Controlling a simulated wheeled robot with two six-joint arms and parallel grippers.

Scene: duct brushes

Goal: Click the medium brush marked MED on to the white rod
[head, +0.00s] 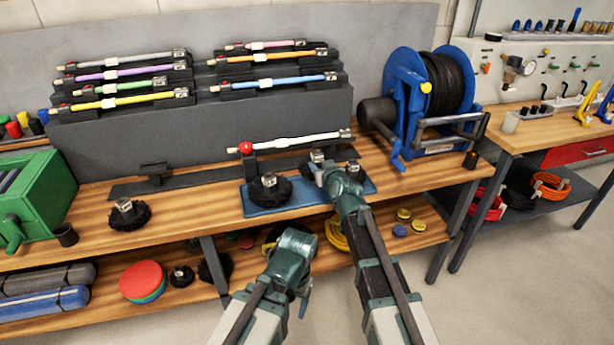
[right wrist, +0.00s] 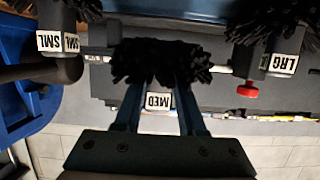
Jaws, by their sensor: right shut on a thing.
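The white rod (head: 300,141) with a red ball at its left end lies level on a low dark stand. My right gripper (head: 322,168) is shut on the hub of the medium brush (head: 317,157). In the right wrist view the brush's MED label (right wrist: 158,100) sits between the fingers, with black bristles (right wrist: 160,62) beyond. The brush seems raised a little above the blue mat (head: 290,207), in front of the rod; I see no join between them. My left gripper (head: 292,250) hangs in front of the bench; its fingers are not clear.
The large brush LRG (head: 268,188) stands on the mat, left of my right gripper. The small brush SML (right wrist: 60,40) is on the other side, partly hidden in the head view. A grey rack (head: 200,130) of coloured rods stands behind. A blue hose reel (head: 410,100) stands right.

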